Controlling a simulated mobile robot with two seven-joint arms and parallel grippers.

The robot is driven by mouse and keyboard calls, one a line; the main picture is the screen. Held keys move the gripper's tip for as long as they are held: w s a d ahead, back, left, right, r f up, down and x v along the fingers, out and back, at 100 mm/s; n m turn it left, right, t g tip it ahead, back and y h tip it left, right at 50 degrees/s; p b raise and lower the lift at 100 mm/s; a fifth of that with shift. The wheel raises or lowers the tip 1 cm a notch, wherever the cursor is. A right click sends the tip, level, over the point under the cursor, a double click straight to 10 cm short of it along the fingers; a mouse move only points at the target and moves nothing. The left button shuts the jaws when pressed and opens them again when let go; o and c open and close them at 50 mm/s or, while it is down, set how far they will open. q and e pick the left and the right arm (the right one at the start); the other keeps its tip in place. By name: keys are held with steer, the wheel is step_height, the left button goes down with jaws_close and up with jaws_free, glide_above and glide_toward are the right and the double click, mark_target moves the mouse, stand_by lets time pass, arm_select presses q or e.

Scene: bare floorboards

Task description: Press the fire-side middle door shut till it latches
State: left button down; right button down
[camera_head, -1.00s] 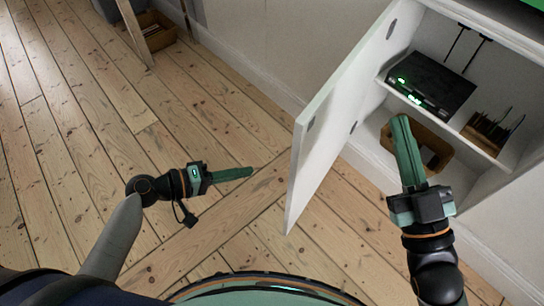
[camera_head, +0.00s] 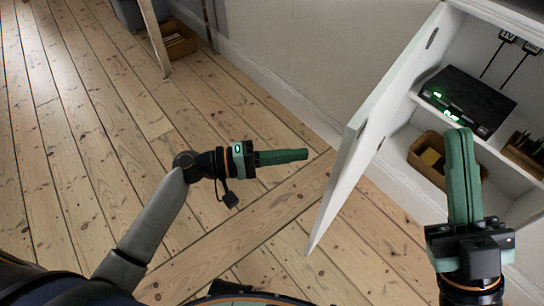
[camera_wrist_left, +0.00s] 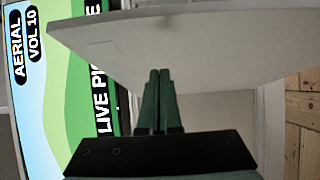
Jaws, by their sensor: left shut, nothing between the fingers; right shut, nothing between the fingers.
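The white cabinet door (camera_head: 366,128) stands open in the head view, swung out from the white cabinet on the right. It also shows in the left wrist view as a pale panel (camera_wrist_left: 190,45) ahead of the fingers. My left gripper (camera_head: 306,155) is shut and empty, left of the door on its outer side, fingertips pointing toward it. In the head view a gap shows between them. In the left wrist view the fingertips (camera_wrist_left: 158,73) overlap the panel; contact cannot be told. My right gripper (camera_head: 459,132) is shut and empty, in front of the open cabinet.
Inside the cabinet are a black box with green lights (camera_head: 466,100), a card-like stack in a wooden holder (camera_head: 524,152) and a brown basket (camera_head: 430,160) below. Bare floorboards (camera_head: 90,130) lie left. A colourful lettered panel (camera_wrist_left: 70,90) fills the left wrist view's left side.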

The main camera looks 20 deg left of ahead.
arm_select(q)
steer(key=shift+s+d, duration=0.15)
steer(key=shift+d, duration=1.35)
steer(key=shift+s+d, duration=0.15)
steer(key=shift+d, duration=1.3)
